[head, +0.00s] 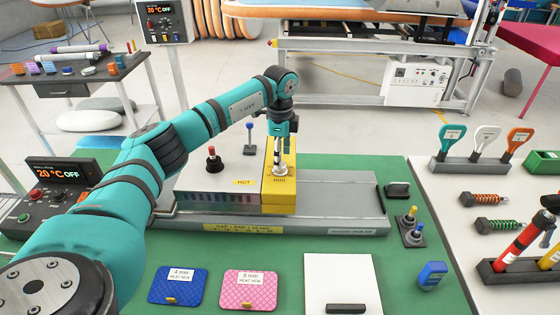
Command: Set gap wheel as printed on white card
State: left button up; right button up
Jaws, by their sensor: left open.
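The gap wheel (281,171) is a small pale dial on top of the yellow block (280,202), with "mm" printed beside it. My left gripper (279,163) points down right over the wheel and is open. Its fingers hide part of the wheel, so I cannot read its setting or tell whether they touch it. The white card (342,275) lies on the green mat with a black clip at its front edge. I can make out no print on it. My right gripper is out of view.
The yellow block joins a white housing marked HOT (215,190) with a red-topped lever (212,160), on a grey rail base (335,195). A blue pad (178,283) and a pink pad (249,288) lie in front. A blue bottle (432,275) stands right of the card.

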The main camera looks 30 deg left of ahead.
pick_arm(q)
notch_tip(320, 180, up, 9)
jog(key=shift+r, duration=0.2)
dwell(0.6)
